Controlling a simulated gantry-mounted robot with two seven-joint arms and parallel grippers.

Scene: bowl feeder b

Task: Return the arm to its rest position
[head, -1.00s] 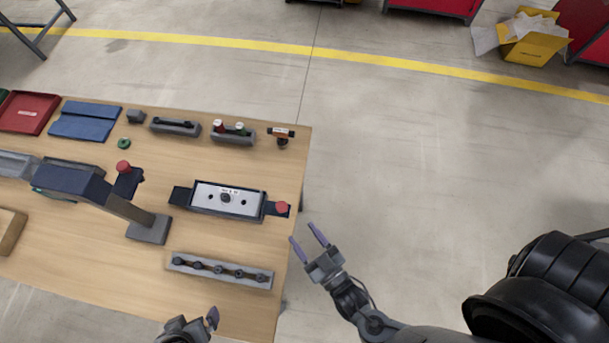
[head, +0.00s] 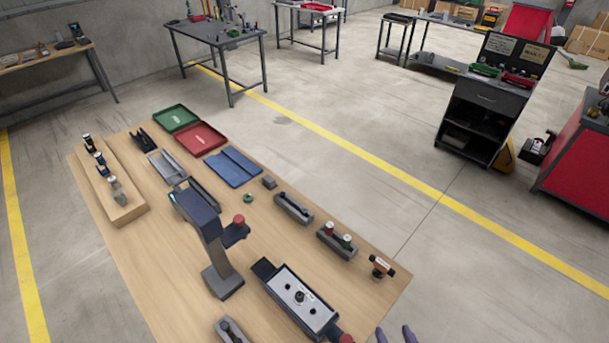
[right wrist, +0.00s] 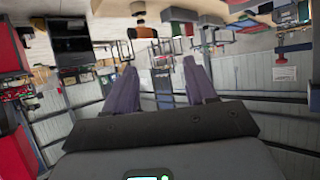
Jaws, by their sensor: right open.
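My right gripper (head: 396,336) shows only its two purple fingertips at the bottom edge of the head view, just off the table's near right corner. In the right wrist view my right gripper (right wrist: 160,88) has its two fingers spread, with nothing between them. That view looks out over the workshop and appears upside down. My left gripper is outside the head view. The wooden table (head: 130,265) fills the lower left of the head view.
On the table stand a dark post device with a red knob (head: 238,220), a grey fixture (head: 300,298), a blue tray (head: 233,167), a red tray (head: 201,139) and a green tray (head: 176,118). Clear floor (head: 480,260) lies to the right.

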